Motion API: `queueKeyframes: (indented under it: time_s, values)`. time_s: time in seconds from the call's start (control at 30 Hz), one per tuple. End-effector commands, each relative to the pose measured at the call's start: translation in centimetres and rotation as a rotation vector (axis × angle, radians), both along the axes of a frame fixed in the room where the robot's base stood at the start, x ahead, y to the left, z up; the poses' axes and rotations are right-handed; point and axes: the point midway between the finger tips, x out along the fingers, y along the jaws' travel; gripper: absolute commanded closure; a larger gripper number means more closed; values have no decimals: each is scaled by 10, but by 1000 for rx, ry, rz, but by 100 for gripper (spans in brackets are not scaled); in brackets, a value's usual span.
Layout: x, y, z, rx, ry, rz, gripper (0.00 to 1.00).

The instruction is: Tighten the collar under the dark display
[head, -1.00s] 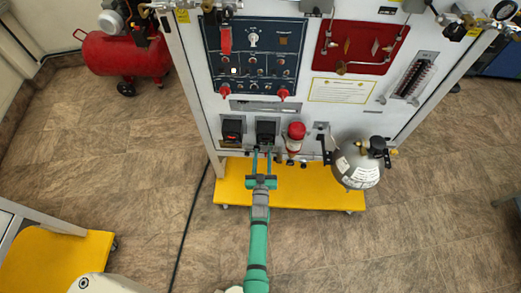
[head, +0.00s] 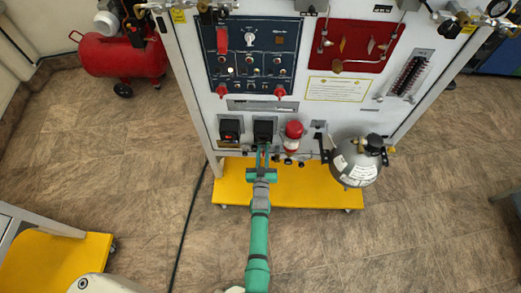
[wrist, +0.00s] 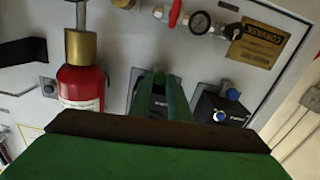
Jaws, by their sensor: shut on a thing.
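The dark display (head: 265,128) is a black box low on the white panel, its face unlit. It stands right of a similar black box (head: 229,128) that shows a small orange-red light. My gripper (head: 263,152) reaches up to just below the dark display, its two green fingers close together. In the wrist view my fingers (wrist: 160,90) point at the panel, in front of a dark box. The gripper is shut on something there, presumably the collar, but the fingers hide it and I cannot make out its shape.
A red bottle with a brass top (wrist: 82,75) is close beside my fingers; it shows right of the display in the head view (head: 293,131). The yellow base (head: 300,193) lies below. A black cable (head: 187,225) crosses the floor.

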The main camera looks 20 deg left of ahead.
Motion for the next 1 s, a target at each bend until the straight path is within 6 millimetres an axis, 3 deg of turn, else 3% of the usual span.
queueKeyframes:
  time_s: [0.4, 0.83, 0.87, 0.9, 1.0]
  values:
    - [0, 2, 0, 308, 91, 2, 100]
    - [1, -3, 1, 359, 102, -4, 100]
    - [2, -3, 1, 359, 102, -4, 79]
    - [2, -3, 1, 359, 102, -5, 69]
    - [2, -4, 1, 359, 101, -6, 65]
